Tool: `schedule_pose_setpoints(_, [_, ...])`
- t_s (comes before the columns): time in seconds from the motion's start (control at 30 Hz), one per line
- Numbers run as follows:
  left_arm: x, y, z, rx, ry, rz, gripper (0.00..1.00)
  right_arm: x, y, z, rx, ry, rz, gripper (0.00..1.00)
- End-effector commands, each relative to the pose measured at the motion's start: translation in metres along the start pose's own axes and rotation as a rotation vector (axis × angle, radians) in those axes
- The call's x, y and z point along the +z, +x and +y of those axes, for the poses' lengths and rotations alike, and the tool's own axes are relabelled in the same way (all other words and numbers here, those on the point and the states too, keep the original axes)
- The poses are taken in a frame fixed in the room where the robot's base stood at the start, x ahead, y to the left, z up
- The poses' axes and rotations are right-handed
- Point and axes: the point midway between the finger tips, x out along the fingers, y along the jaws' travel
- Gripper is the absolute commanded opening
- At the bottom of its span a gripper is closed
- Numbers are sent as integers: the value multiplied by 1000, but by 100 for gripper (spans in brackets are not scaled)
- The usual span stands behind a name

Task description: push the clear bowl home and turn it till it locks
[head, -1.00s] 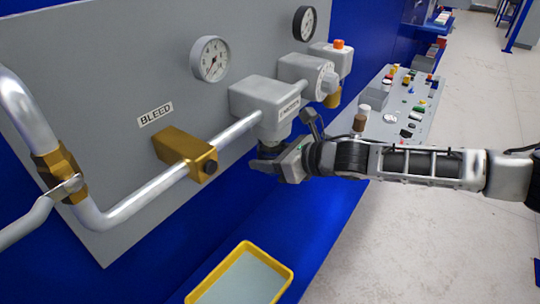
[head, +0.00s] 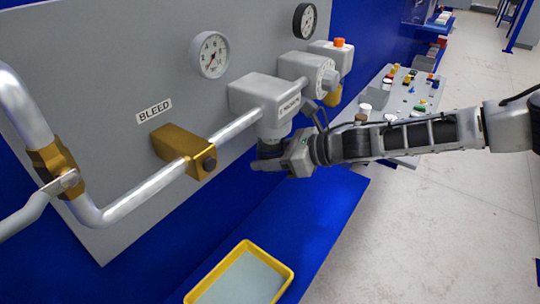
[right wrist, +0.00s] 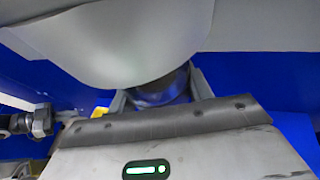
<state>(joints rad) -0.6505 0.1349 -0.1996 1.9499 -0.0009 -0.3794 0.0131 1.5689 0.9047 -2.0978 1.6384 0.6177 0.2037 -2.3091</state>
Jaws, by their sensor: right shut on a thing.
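The grey filter head (head: 262,98) is on the pipe, with a small label on its front. The clear bowl (right wrist: 160,92) looks dark blue in the right wrist view, just below a large pale grey body. My right gripper (head: 268,160) is directly under the filter head, shut on the bowl, with one finger on each side of it. In the head view the fingers hide most of the bowl. Whether the bowl's rim is fully seated in the head cannot be told.
A brass bleed block (head: 185,150) and the silver pipe (head: 150,190) lie left of the filter head. Two gauges, one white-faced (head: 210,55), are above. A yellow tray (head: 245,275) sits below. A bench (head: 395,125) with small parts stands behind my right arm.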

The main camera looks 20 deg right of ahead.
Motion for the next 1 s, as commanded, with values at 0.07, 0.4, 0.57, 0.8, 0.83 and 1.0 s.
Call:
schedule_pose_setpoints(0.07, [0, 0, 0, 0, 0, 0, 0, 0, 3, 7, 17, 5, -1, 14])
schedule_pose_setpoints(0.4, [0, 0, 0, 0, 0, 0, 0, -1, 1, 4, 8, 4, 2, 76])
schedule_pose_setpoints(0.57, [-1, -1, 0, 0, 0, 0, 0, 0, -6, 2, 4, 3, 1, 76])
schedule_pose_setpoints(0.8, [-5, -4, 0, -1, 0, 1, 0, 2, -54, 1, 1, 2, -2, 76])
schedule_pose_setpoints(0.83, [-4, -4, 0, -1, 1, 1, 0, 1, -62, 1, 0, 2, -2, 76])
schedule_pose_setpoints(1.0, [-3, -3, 0, -1, 1, -1, 0, 2, -104, 1, 2, 1, -4, 76])
